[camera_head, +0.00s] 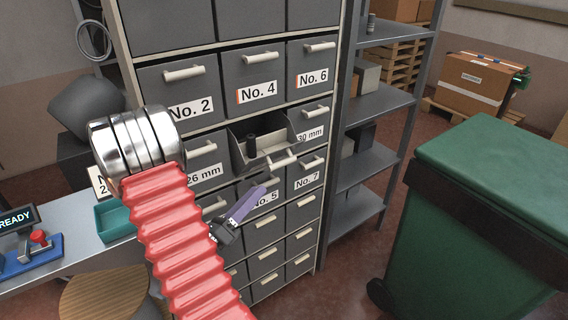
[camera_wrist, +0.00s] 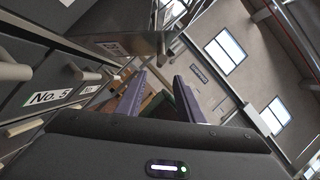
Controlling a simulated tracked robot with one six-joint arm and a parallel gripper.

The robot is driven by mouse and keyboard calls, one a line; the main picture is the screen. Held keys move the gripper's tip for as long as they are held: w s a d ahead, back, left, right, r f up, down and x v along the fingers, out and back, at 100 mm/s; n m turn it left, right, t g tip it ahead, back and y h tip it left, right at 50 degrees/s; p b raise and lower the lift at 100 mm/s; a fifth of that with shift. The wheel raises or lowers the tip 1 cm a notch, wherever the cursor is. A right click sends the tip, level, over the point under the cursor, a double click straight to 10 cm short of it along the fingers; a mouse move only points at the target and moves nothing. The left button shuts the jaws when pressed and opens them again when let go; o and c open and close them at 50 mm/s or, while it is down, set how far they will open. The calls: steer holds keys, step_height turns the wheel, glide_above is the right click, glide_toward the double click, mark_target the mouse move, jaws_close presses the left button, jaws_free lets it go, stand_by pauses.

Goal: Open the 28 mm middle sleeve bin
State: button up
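The middle bin (camera_head: 240,160), between the drawers marked 26 mm (camera_head: 204,172) and 30 mm (camera_head: 311,133), is pulled out of the cabinet. Its inside shows, with a dark cylinder (camera_head: 251,146) in it. Its label is not readable in the head view. My gripper (camera_head: 258,193) is below this bin, in front of the No. 5 drawer, with its purple fingers pointing up and right. In the wrist view the two fingers (camera_wrist: 161,88) are apart with nothing between them. A grey bin (camera_wrist: 125,42) juts out above them there. I see no contact with its handle (camera_head: 283,161).
Closed drawers surround the open bin in the grey cabinet (camera_head: 330,60). Metal shelves (camera_head: 372,103) stand to its right. A green wheeled bin (camera_head: 455,240) fills the right front. A bench with a teal tray (camera_head: 115,221) stands at left. Red floor is open between cabinet and green bin.

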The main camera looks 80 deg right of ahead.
mark_target(285, 162)
steer(key=shift+d, duration=0.1)
steer(key=x, duration=1.3)
steer(key=shift+s+d+r, duration=0.15)
steer(key=shift+d+r, duration=0.05)
steer(key=shift+d, duration=0.05)
steer(key=shift+c, duration=0.2)
jaws_close()
stand_by(0.5)
